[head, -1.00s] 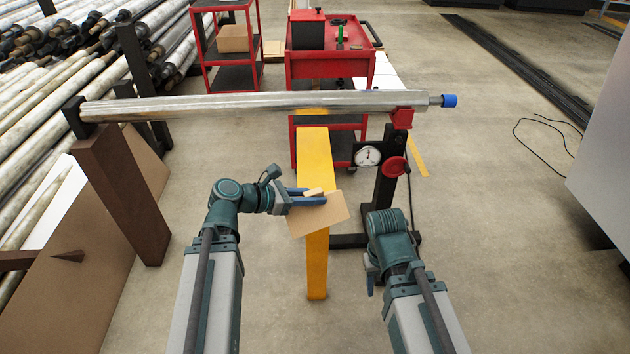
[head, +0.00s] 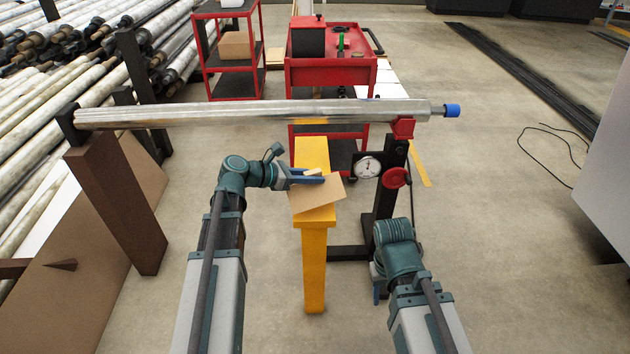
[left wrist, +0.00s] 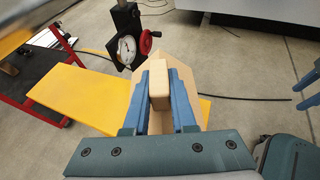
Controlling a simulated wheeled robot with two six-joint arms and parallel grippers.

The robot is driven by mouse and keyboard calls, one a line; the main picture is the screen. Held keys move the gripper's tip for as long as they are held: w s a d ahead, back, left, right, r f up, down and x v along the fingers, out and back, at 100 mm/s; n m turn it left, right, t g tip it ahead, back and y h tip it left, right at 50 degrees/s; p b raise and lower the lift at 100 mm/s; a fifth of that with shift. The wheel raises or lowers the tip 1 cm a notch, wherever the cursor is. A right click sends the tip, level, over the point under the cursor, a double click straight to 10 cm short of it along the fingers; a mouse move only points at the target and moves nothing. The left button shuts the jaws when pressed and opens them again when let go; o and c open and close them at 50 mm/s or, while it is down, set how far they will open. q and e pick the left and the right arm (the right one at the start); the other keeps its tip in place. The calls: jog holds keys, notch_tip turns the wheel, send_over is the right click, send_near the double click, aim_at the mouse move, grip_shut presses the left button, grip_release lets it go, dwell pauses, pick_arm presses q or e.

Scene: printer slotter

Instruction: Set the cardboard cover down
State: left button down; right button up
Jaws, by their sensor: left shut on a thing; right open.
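The cardboard cover (head: 318,199) is a tan flat sheet with a pale block-shaped grip (left wrist: 160,88) on top. My left gripper (head: 308,176) is shut on that grip, its blue fingers on either side of it in the left wrist view. The cover is over the near part of the yellow bench (head: 313,152) and reaches past its sides. I cannot tell whether it touches the bench top. My right gripper (head: 378,282) hangs low to the right of the bench, open and mostly hidden behind its own arm.
A long metal roller (head: 250,112) lies across the stands behind the bench, with a blue end cap (head: 452,110). A dial gauge (head: 368,167) and red handwheel (head: 397,177) are to the right. A red cart (head: 330,70) stands behind.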

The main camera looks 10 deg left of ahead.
pick_arm(q)
jog(key=w, duration=0.2)
jog(key=shift+w+a+f, duration=0.2)
jog(key=shift+w+a, duration=0.1)
jog(key=shift+w, duration=0.1)
jog(key=f+b, duration=0.3)
jog(key=shift+s+d+f+b, duration=0.1)
jog(key=shift+s+f+b, duration=0.1)
jog(key=shift+s+b, duration=0.1)
jog(key=shift+f, duration=0.2)
jog(key=c, duration=0.7)
grip_release()
jog(key=shift+c, duration=0.2)
jog(key=shift+r, duration=0.2)
